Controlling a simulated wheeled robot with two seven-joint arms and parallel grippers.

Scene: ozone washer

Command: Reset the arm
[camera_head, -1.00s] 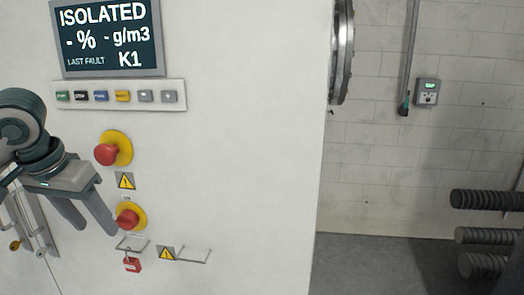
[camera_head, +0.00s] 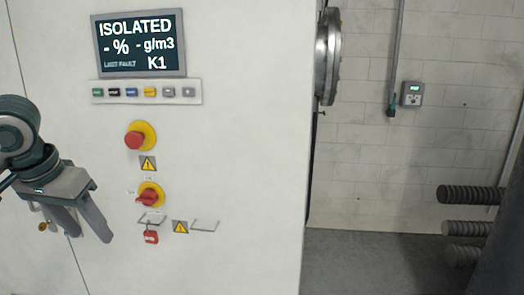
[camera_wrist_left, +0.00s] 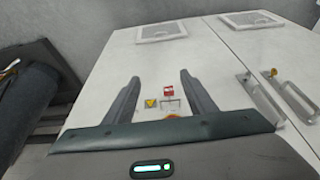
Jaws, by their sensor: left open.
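My left gripper (camera_head: 92,240) comes in from the left in the head view, in front of the white cabinet (camera_head: 240,150). Its two fingers are apart with nothing between them. It is left of the red rotary switch (camera_head: 148,198) on its yellow plate, and apart from it. In the left wrist view my left gripper (camera_wrist_left: 160,85) shows two spread fingers, with the red padlock (camera_wrist_left: 168,90) and a yellow warning label (camera_wrist_left: 150,103) seen between them on the cabinet. The red padlock also hangs below the switch in the head view (camera_head: 151,237). My right gripper is not in view.
A display (camera_head: 140,45) reading ISOLATED sits above a row of buttons (camera_head: 146,92) and a red emergency button (camera_head: 134,140). Cabinet door handles (camera_wrist_left: 262,100) show in the wrist view. Floor (camera_head: 365,262) right of the cabinet is clear.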

